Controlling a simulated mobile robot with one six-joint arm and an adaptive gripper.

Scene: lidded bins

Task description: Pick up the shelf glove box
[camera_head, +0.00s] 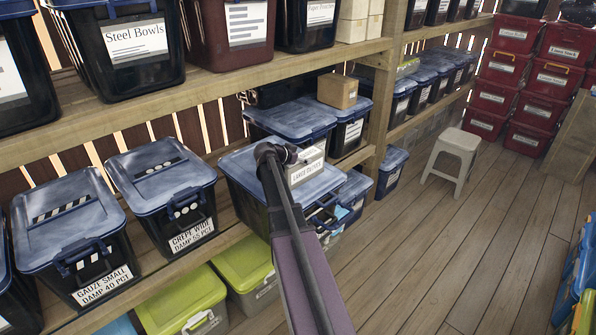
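A white box (307,168) with a dark-lettered label, which seems to read "Large Gloves", is on or just above a blue-lidded bin on the lower wooden shelf. My arm rises from the bottom of the head view, and its end with my gripper (292,156) is at the box's left side. My arm hides part of the bin lid and the box's left part. The fingers are small and dark here, so I cannot tell whether they are open, shut or touching the box.
Blue-lidded bins (162,190) crowd the lower shelf, and a brown box (337,90) stands on one behind. The upper shelf board (200,88) runs above. Green-lidded bins (182,298) are below. A white stool (453,158) stands right; the floor (440,235) is mostly clear.

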